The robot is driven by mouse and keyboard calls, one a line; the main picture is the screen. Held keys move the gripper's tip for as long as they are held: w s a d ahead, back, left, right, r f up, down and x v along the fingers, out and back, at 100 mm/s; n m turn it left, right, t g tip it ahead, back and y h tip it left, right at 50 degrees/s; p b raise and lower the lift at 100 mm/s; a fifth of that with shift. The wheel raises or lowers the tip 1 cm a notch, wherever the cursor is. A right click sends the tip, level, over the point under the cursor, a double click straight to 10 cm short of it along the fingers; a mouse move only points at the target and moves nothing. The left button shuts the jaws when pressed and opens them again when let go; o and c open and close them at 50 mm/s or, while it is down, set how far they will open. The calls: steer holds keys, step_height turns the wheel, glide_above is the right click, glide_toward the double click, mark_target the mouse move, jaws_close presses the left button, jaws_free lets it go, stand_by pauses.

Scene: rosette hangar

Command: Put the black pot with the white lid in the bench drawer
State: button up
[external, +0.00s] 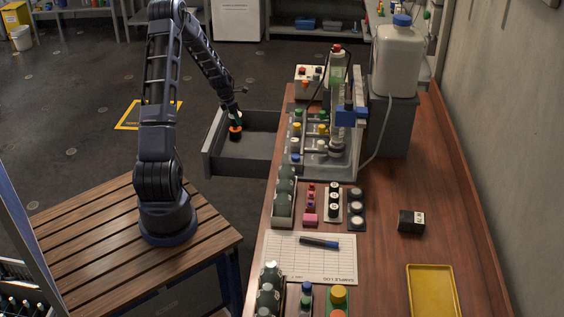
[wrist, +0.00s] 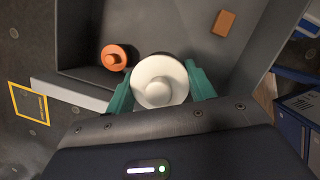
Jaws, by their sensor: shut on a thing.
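The white-lidded pot (wrist: 158,82) is between the two green fingers of my gripper (wrist: 160,90) in the wrist view. The fingers are shut on it, and the lid faces the camera. Its black body is mostly hidden beneath the lid. The bench drawer (external: 245,166) is pulled out on the left side of the bench. In the external view my gripper (external: 234,116) points down into the drawer near its left end. The pot cannot be made out there. I cannot tell whether the pot touches the drawer floor (wrist: 180,32).
An orange-lidded pot (wrist: 114,57) stands in the drawer close to the held pot, and a small orange block (wrist: 223,22) lies farther off. The bench holds a bottle rack, a white jug (external: 396,62), a sample log (external: 312,258) and a yellow tray (external: 433,290).

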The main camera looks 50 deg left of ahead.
step_height(320, 180, down, 15)
stand_by(0.6)
steer(key=o, duration=1)
steer(key=shift+f, duration=0.1)
